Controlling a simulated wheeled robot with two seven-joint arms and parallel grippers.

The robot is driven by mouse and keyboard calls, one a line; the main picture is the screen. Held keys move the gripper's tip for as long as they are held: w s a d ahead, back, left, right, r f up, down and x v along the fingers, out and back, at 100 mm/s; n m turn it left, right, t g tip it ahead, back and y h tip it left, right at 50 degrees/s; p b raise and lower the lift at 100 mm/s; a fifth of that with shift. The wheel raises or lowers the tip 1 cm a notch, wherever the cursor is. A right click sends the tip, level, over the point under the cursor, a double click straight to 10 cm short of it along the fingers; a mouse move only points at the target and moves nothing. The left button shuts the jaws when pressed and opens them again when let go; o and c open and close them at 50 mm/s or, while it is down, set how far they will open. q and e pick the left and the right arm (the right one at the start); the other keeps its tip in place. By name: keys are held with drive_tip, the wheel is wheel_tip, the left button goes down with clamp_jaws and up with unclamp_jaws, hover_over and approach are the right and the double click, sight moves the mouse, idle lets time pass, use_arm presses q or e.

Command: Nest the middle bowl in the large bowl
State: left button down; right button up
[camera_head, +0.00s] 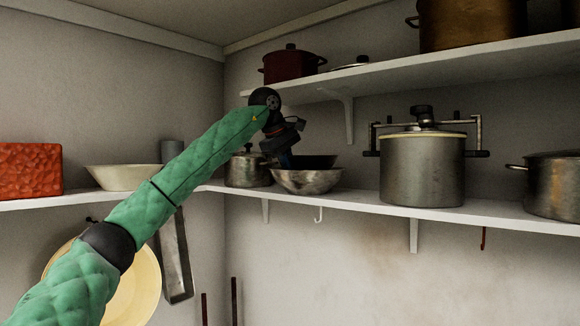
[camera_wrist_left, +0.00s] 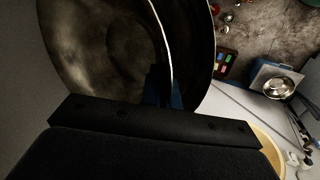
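A shiny metal bowl (camera_head: 307,181) is on the back shelf, and a darker bowl (camera_head: 318,161) shows just behind and above its rim. My left gripper (camera_head: 286,160) reaches down at the left of these two bowls. In the left wrist view, a metal bowl's wide inside (camera_wrist_left: 105,45) fills the upper left, with a second, darker bowl (camera_wrist_left: 203,50) close at its right. The blue fingers of my left gripper (camera_wrist_left: 166,92) lie close on either side of the bright rim and look shut on it. Whether the two bowls touch is hidden. My right gripper is out of view.
A lidded pot (camera_head: 247,170) stands close left of the bowls, and a large pressure cooker (camera_head: 423,172) stands to their right. The upper shelf (camera_head: 400,72) hangs above. A cream bowl (camera_head: 122,178) and red box (camera_head: 30,169) are on the left shelf.

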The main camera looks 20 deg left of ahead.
sight(290, 192)
use_arm(q)
drive_tip(key=shift+f, duration=0.55)
drive_tip(key=shift+f+b, duration=0.55)
drive_tip(key=shift+f, duration=0.2)
drive_tip(key=shift+f, duration=0.4)
idle(0.7)
drive_tip(key=shift+f, duration=0.25)
idle(0.3)
drive_tip(key=c, duration=2.1)
unclamp_jaws()
drive_tip(key=o, duration=0.8)
drive_tip(key=shift+d+f, duration=0.1)
